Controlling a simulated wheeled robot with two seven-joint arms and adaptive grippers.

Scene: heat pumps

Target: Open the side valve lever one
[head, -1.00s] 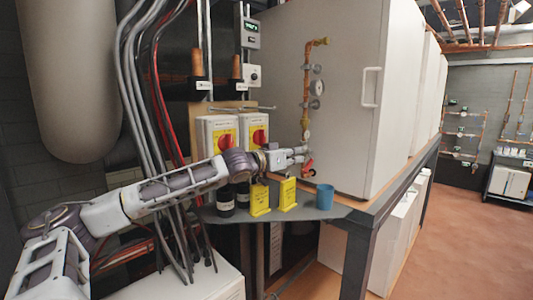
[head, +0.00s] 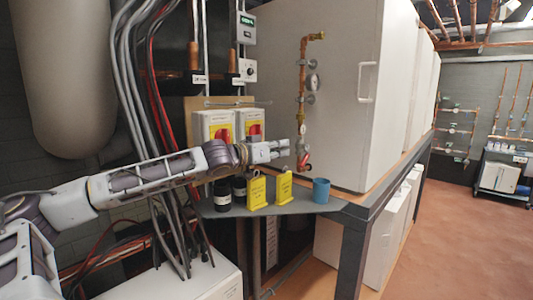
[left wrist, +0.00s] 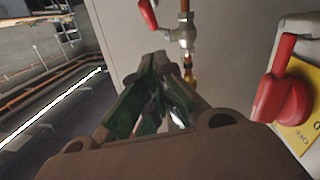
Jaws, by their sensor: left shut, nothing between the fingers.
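The side valve has a red lever (head: 304,162) at the lower end of a copper pipe (head: 304,95) on the white cabinet's side. In the left wrist view the red lever (left wrist: 148,14) is at the top edge, cut off, beside the metal valve body (left wrist: 186,35). My left gripper (head: 288,148) is shut and empty, just left of the valve in the head view. In the left wrist view its fingertips (left wrist: 166,62) are together below the lever, apart from it in the picture. My right gripper is not in view.
Below, a grey shelf (head: 310,207) holds two yellow stands (head: 256,193), a blue cup (head: 321,190) and dark bottles (head: 222,196). Open floor (head: 460,230) lies at the right.

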